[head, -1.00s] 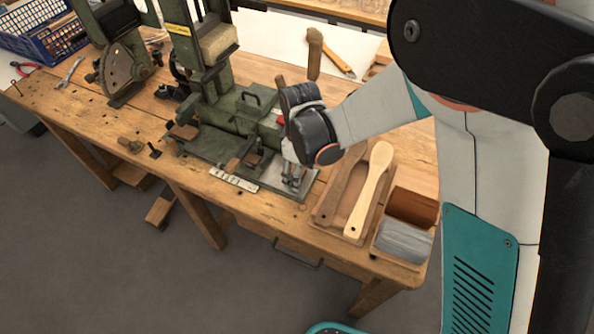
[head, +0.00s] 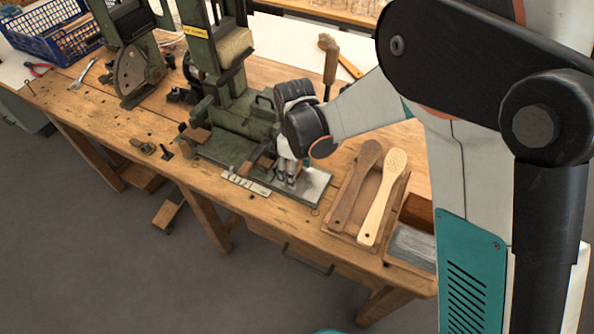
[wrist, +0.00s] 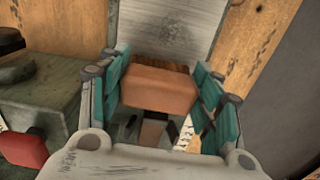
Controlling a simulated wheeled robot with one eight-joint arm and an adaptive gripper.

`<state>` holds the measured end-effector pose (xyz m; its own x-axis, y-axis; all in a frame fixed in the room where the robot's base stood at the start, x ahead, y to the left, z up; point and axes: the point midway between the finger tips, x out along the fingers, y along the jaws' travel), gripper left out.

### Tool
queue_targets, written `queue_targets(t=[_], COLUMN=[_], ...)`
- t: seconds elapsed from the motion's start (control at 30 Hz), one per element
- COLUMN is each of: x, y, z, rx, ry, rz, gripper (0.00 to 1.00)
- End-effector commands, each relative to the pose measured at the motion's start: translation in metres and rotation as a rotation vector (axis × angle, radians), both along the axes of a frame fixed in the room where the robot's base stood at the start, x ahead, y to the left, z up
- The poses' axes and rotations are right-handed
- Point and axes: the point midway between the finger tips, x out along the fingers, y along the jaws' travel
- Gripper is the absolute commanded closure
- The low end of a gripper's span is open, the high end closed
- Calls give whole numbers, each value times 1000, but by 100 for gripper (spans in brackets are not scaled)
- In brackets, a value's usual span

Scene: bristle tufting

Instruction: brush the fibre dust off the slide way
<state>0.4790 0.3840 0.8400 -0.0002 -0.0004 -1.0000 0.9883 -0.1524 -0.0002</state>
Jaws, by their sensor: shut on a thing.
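My gripper (head: 288,178) is low over the grey metal slide way (head: 313,186) at the front of the green machine. In the wrist view, my gripper's teal pads (wrist: 162,95) are shut on a brown block (wrist: 158,88), which looks like a brush back. The bare slide way also shows ahead of the block in the wrist view (wrist: 172,30), with fine streaks. Fibre dust cannot be told clearly from these marks. Whether the block touches the way is hidden.
The green machine (head: 225,115) stands left of my gripper. A white scale strip (head: 246,184) lies in front. To the right are a wooden tray (head: 338,222) with two paddle-shaped brush bodies (head: 382,205) and a box of grey fibre (head: 412,248). A red knob (wrist: 22,147) is close by.

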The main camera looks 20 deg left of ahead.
Motion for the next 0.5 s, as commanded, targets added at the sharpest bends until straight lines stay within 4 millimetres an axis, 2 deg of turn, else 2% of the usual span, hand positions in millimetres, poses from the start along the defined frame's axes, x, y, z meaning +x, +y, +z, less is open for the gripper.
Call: queue_targets(t=[0.07,0.13,0.2,0.5], x=[2,2,2,6], y=[2,2,1,1], z=[0,7,27,51], rx=[0,0,0,0], ry=[0,0,0,0], rz=[-2,-4,-5,-12], gripper=[63,63,63,63])
